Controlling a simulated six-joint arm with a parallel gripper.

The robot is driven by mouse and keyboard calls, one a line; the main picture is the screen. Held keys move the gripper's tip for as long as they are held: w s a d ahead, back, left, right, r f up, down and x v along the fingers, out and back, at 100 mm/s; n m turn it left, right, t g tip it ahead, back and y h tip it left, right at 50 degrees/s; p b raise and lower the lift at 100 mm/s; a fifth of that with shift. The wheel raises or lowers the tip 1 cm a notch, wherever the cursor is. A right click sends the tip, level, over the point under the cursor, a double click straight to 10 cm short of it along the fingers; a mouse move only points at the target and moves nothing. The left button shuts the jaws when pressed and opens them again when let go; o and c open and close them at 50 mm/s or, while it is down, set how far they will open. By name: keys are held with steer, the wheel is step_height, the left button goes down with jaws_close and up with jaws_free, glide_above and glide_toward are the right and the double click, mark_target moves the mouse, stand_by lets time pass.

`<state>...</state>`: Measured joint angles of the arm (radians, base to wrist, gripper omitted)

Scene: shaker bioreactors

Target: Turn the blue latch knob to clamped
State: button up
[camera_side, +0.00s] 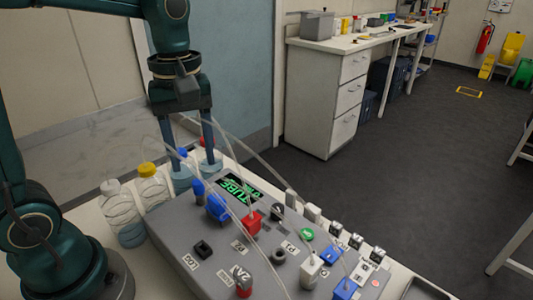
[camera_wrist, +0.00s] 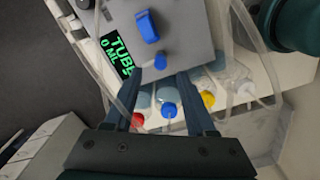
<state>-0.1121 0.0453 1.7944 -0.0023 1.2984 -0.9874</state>
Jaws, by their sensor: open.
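On the grey device's left end sit two blue parts. One is a larger blue piece with a raised bar (camera_side: 217,207), which also shows at the top of the wrist view (camera_wrist: 147,27). The other is a smaller upright blue knob (camera_side: 197,187), also in the wrist view (camera_wrist: 160,62). I cannot tell for certain which is the latch knob, or whether it is clamped. My gripper (camera_side: 195,170) is open and points down over the bottles behind the device. In the wrist view its fingertips (camera_wrist: 160,80) are spread, apart from both blue parts, with no object held.
Bottles with yellow (camera_side: 153,169), white (camera_side: 110,187), blue (camera_wrist: 169,110) and red (camera_wrist: 137,119) caps stand along the device's edge. Clear tubes arch over the device (camera_side: 185,240). A red block (camera_side: 250,222) and a lit green display (camera_side: 238,188) are near the blue parts.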

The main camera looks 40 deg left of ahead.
mark_target(197, 182)
steer(key=shift+f, duration=2.45)
steer(key=shift+c, duration=0.3)
jaws_close()
